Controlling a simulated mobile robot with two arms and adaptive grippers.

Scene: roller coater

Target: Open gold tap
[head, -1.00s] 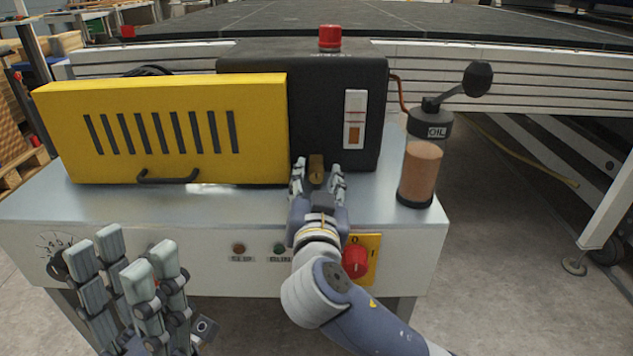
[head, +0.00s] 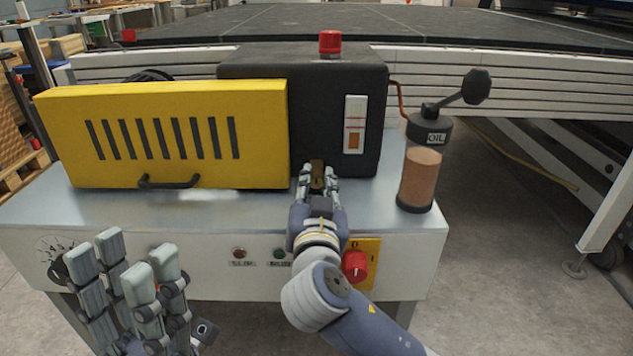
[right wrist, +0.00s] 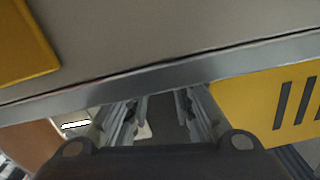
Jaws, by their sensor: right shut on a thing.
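The gold tap (head: 317,171) sits low on the front of the black box, just above the metal top. My right gripper (head: 318,174) is shut on the tap, with one finger on each side of it. The fingers cover part of the tap, so I cannot tell how far it is turned. In the right wrist view, the two fingers of this gripper (right wrist: 160,110) show near the middle, and the tap cannot be made out there. My left gripper (head: 122,262) is open and empty at the lower left, in front of the bench.
A yellow slotted cover (head: 260,130) with a black handle stands left of the black box (head: 300,85). An oil bottle (head: 420,178) with a black lever stands to the right. A red switch (head: 355,265) is close beside my right forearm.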

